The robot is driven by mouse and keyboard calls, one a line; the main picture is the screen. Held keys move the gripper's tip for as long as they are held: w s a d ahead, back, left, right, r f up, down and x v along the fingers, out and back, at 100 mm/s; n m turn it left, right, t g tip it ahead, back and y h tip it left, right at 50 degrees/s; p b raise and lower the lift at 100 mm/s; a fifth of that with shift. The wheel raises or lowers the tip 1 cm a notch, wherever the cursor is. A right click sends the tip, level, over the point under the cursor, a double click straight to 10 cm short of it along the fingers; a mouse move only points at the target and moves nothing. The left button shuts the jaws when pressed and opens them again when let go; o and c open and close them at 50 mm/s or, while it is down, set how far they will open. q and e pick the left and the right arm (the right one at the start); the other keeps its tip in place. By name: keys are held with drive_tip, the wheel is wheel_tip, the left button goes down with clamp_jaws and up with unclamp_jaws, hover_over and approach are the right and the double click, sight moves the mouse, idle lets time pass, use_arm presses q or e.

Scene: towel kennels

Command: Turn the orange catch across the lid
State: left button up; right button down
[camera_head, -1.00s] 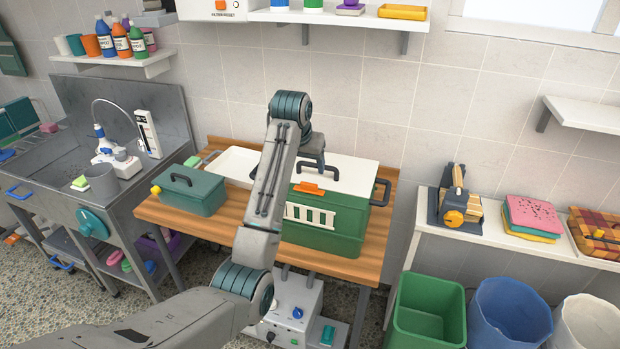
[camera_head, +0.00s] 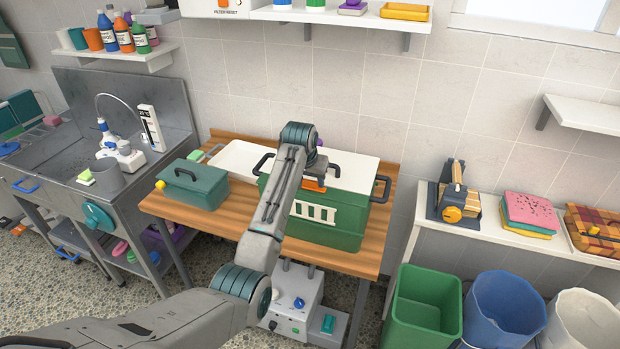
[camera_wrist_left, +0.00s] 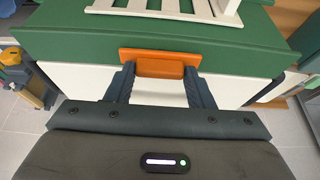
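The orange catch (camera_head: 314,184) sits at the front edge of the white lid (camera_head: 352,170) of the green carrier (camera_head: 330,237). In the left wrist view the catch (camera_wrist_left: 160,63) shows as an orange plate with a raised tab. My left gripper (camera_wrist_left: 160,78) has its two dark fingers apart, one on each side of the tab. I cannot tell whether the fingers touch it. In the head view my left gripper (camera_head: 316,166) is over the lid just behind the catch, partly hidden by my arm. My right gripper is not in view.
A teal box (camera_head: 192,183) with a handle stands left of the carrier on the wooden table (camera_head: 225,219). A white tray (camera_head: 238,158) lies behind. A dark carrier handle (camera_head: 381,188) sticks out at the right. Green (camera_head: 425,309) and blue bins stand right of the table.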

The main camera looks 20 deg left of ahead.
use_arm(q)
drive_tip(key=c, duration=0.4)
drive_tip(key=shift+c, duration=0.2)
drive_tip(key=n+y, duration=0.1)
drive_tip(key=n, duration=0.3)
drive_tip(key=shift+d+r+n+y, duration=0.1)
drive_tip(key=shift+d+n+y, duration=0.1)
drive_tip(key=shift+n+y, duration=0.15)
drive_tip(key=n+y, duration=0.1)
drive_tip(key=n, duration=0.1)
drive_tip(key=n+g+y, duration=0.1)
drive_tip(key=n, duration=0.2)
drive_tip(key=shift+w, duration=0.15)
drive_tip(key=n, duration=0.2)
drive_tip(key=n+g+b, duration=0.1)
drive_tip(key=n, duration=0.1)
drive_tip(key=shift+w+d+g+y, duration=0.1)
drive_tip(key=shift+g+y, duration=0.2)
drive_tip(key=shift+y, duration=0.05)
drive_tip(key=shift+w+n+g+b, duration=0.1)
drive_tip(key=shift+n+g+b, duration=0.7)
drive_tip(key=shift+n+b, duration=0.95)
drive_tip(key=shift+n+p, duration=0.4)
drive_tip(key=shift+n, duration=0.1)
drive_tip(key=o, duration=1)
